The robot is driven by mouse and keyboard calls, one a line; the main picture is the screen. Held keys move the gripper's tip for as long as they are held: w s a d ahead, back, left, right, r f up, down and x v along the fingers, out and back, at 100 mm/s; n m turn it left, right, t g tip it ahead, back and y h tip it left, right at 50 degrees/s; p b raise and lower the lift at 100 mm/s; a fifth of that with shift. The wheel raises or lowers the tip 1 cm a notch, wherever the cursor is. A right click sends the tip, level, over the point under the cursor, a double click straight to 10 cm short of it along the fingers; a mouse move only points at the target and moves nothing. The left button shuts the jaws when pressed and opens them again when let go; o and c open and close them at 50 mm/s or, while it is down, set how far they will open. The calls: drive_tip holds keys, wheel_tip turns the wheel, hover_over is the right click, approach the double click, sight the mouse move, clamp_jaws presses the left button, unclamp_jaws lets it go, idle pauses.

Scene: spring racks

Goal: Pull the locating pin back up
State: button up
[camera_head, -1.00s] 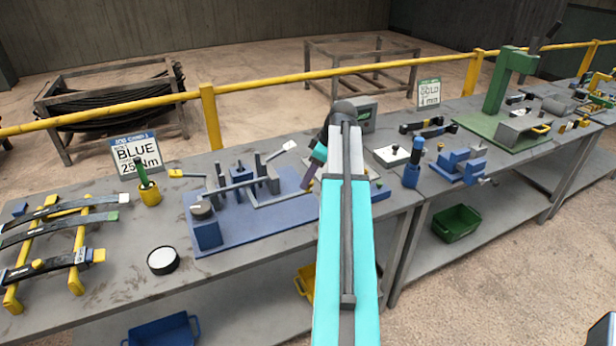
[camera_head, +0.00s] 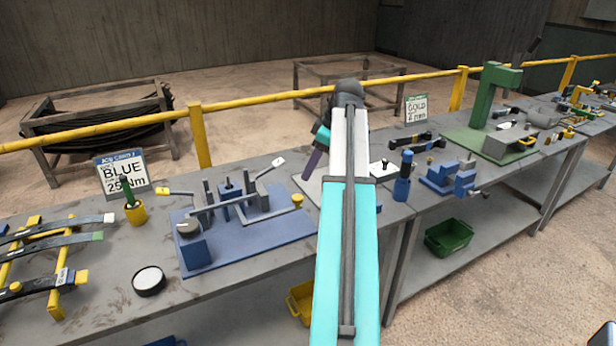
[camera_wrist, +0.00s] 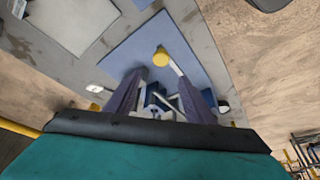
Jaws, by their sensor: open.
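The blue fixture plate (camera_head: 270,235) lies on the near bench and bears blue blocks, upright posts and grey bars. A yellow round knob (camera_head: 297,200) stands near its right end; it looks like the head of the locating pin, but I cannot be sure. In the wrist view the yellow knob (camera_wrist: 161,57) shows just beyond my gripper's tips, over the blue plate (camera_wrist: 135,45). My gripper (camera_wrist: 158,80) has its two purple fingers apart, with nothing held. In the head view my gripper (camera_head: 312,160) is raised right of the posts, partly hidden by my arm.
Left of the fixture are a black-rimmed white disc (camera_head: 149,280), a yellow cup (camera_head: 136,212), a job card (camera_head: 122,175) and a rack of springs (camera_head: 45,245). A blue post (camera_head: 403,178) and vise (camera_head: 450,178) stand right. A yellow rail (camera_head: 270,98) runs behind.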

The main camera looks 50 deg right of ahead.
drive_tip(key=shift+v, duration=1.35)
drive_tip(key=shift+w, duration=0.1)
